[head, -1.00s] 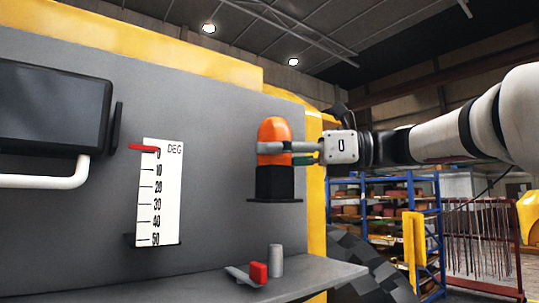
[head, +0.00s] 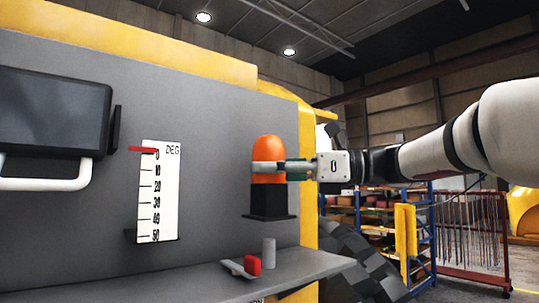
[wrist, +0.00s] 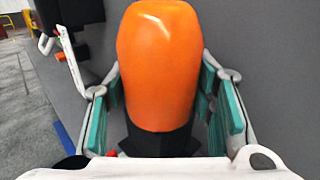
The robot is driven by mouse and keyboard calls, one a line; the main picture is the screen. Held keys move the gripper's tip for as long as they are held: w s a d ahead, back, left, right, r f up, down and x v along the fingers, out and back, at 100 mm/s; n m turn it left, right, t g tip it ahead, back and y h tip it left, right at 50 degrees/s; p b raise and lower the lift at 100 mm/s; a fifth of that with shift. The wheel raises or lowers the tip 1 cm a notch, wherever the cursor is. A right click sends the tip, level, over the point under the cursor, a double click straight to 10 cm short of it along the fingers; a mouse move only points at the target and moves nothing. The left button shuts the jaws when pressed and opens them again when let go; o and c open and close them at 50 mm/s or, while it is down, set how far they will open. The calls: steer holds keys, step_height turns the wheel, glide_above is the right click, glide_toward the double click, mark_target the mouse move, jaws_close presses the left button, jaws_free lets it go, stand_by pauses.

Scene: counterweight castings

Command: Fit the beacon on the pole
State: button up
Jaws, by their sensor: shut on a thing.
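The beacon (head: 268,148) is an orange dome on a black base with a wider rim at the bottom. It looks upright in the head view. My gripper (head: 284,168) is shut around the orange part from the right. In the wrist view the beacon (wrist: 158,65) fills the space between my gripper's teal pads (wrist: 160,115), with its black base partly visible below. The pole (head: 269,252) appears to be the short grey post standing on the ledge. The beacon hangs above it, apart from it, with a small gap showing. The underside of the base is hidden.
The grey ledge (head: 310,266) runs along the machine's grey panel (head: 215,140). A red-ended lever (head: 252,265) sits just left of the pole. A white degree scale (head: 158,195) and a dark screen (head: 55,110) are further left. Blue shelving stands behind at right.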

mark_target(280, 216)
steer(key=shift+f, duration=1.05)
steer(key=shift+f, duration=3.15)
stand_by(0.4)
steer(key=o, duration=1.5)
steer(key=d, duration=0.4)
steer(key=s+d, duration=0.1)
steer(key=d, duration=0.3)
steer(key=s+d, duration=0.1)
steer(key=d, duration=0.2)
steer(key=shift+s+d, duration=0.15)
steer(key=shift+d, duration=0.25)
